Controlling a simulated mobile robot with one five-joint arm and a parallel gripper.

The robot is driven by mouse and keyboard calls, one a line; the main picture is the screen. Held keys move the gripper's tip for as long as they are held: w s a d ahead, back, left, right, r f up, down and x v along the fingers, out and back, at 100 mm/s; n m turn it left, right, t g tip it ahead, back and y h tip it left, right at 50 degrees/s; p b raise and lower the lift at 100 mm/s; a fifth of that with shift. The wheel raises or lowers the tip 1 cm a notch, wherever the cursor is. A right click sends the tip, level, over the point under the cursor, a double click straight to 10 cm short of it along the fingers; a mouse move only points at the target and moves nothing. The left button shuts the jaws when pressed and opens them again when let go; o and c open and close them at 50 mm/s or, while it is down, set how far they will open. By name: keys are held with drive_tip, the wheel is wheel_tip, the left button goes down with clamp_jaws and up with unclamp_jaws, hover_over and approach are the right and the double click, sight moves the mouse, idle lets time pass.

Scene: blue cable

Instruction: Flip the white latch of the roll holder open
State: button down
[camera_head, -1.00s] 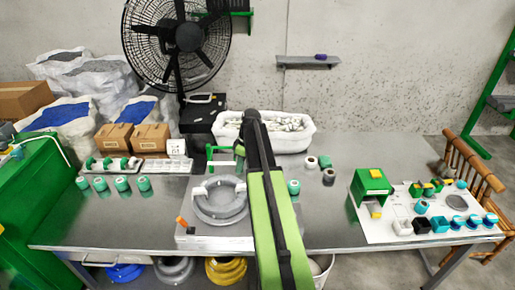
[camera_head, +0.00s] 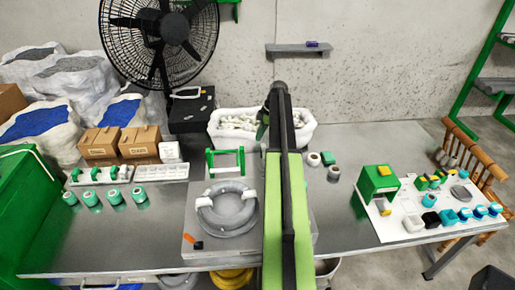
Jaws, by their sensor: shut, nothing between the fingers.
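The roll holder (camera_head: 211,165) is a small green upright frame on the tabletop behind the grey plate. A thin white bar, which looks like its latch (camera_head: 224,171), runs across it low down between the posts; its exact position is too small to tell. My arm reaches up the middle of the view. My gripper (camera_head: 263,126) is a small dark shape at its far end, right of and beyond the holder, apart from it. It is shut and empty; its fingertips are mostly hidden by the arm.
A grey cable coil (camera_head: 226,226) with white clips lies on a plate in front of the holder. A white bin (camera_head: 216,130) stands behind it. White trays (camera_head: 160,173) and several green spools (camera_head: 115,199) are left. A green box (camera_head: 378,183) stands right.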

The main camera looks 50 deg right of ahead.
sight(264, 149)
drive_tip(key=b+x, duration=1)
drive_tip(key=shift+s+f, duration=0.1)
drive_tip(key=shift+f, duration=0.3)
drive_tip(key=s+d, duration=0.1)
drive_tip(key=s+d+r, duration=0.1)
drive_tip(key=d, duration=0.1)
drive_tip(key=shift+s, duration=0.15)
drive_tip(key=shift+s+d, duration=0.1)
drive_tip(key=shift+a, duration=0.2)
